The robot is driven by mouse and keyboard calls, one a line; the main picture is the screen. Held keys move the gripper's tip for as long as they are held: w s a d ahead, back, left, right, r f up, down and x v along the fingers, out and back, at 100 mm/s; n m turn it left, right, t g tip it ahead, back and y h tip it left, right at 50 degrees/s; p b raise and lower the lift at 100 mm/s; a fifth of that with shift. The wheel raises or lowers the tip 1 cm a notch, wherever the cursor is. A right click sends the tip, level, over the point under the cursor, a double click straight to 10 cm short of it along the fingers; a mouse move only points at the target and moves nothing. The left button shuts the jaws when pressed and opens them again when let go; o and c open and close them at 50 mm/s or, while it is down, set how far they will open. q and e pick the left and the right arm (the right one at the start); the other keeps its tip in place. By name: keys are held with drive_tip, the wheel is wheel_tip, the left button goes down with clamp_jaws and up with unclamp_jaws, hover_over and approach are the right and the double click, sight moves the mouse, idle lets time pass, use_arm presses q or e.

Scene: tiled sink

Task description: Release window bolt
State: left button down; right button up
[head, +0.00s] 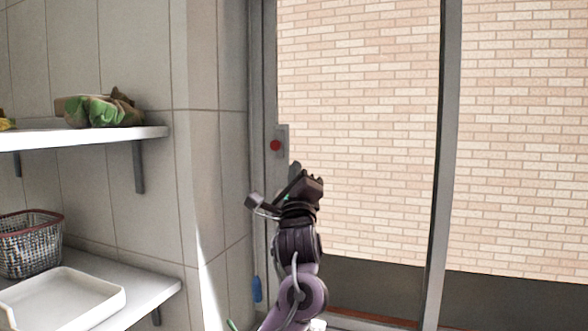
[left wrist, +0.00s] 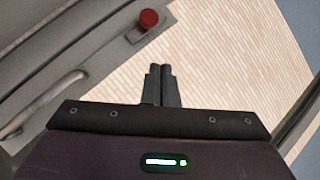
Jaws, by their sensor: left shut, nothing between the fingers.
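The window bolt is a red round knob (head: 275,145) on a grey plate on the left upright of the window frame. It also shows in the left wrist view as a red knob (left wrist: 149,18) on its plate, above and slightly left of the fingertips. My left gripper (head: 296,168) is raised just below and right of the knob in the head view, apart from it. Its fingers (left wrist: 159,70) are shut together with nothing between them. My right gripper is not in view.
A pale handle (left wrist: 45,103) is on the frame in the left wrist view. Left are a white upper shelf (head: 90,137) with a green-brown bundle (head: 102,109), and a lower shelf with a wire basket (head: 30,245) and white tray (head: 62,297). A brick wall stands behind the glass.

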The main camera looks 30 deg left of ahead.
use_arm(q)
drive_tip(key=a+f+b+v, duration=0.1)
drive_tip(key=b+v, duration=0.2)
drive_tip(key=v, duration=0.5)
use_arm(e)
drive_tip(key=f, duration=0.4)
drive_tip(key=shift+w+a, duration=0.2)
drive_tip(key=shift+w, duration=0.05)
use_arm(q)
drive_tip(key=shift+d+r, duration=0.1)
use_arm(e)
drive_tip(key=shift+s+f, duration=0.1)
